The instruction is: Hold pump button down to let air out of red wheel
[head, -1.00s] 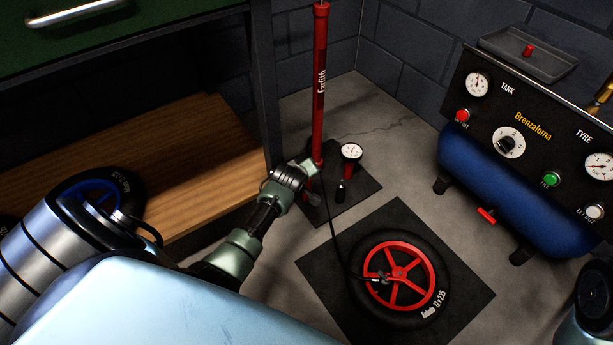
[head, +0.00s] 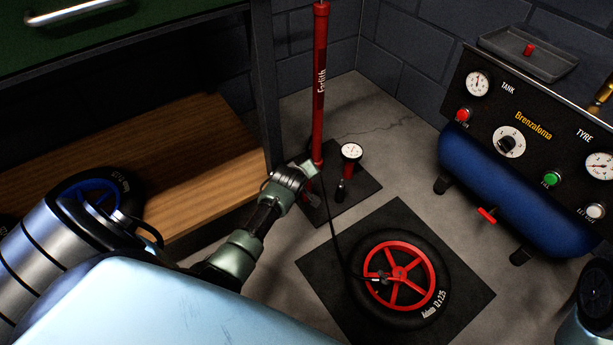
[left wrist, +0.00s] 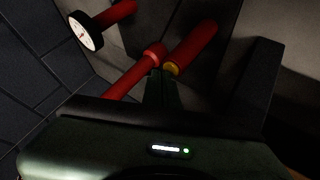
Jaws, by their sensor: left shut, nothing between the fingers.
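The tall red pump (head: 320,100) stands upright on a dark mat, with its white-faced gauge (head: 351,151) beside it. A black hose (head: 335,235) runs from the pump to the red-spoked wheel (head: 401,272), which lies flat on another dark mat. My left gripper (head: 312,168) is at the foot of the pump. In the left wrist view, my shut, empty fingers (left wrist: 160,76) point at a small yellow button (left wrist: 172,69) on the end of a red cylinder (left wrist: 195,45). The tips are at or against the button; I cannot tell whether it is pressed. My right gripper is out of view.
A blue compressor (head: 500,195) with a black dial panel stands at the right. A wooden shelf (head: 190,160) under the green bench is at the left, with a blue-rimmed wheel (head: 100,195) there.

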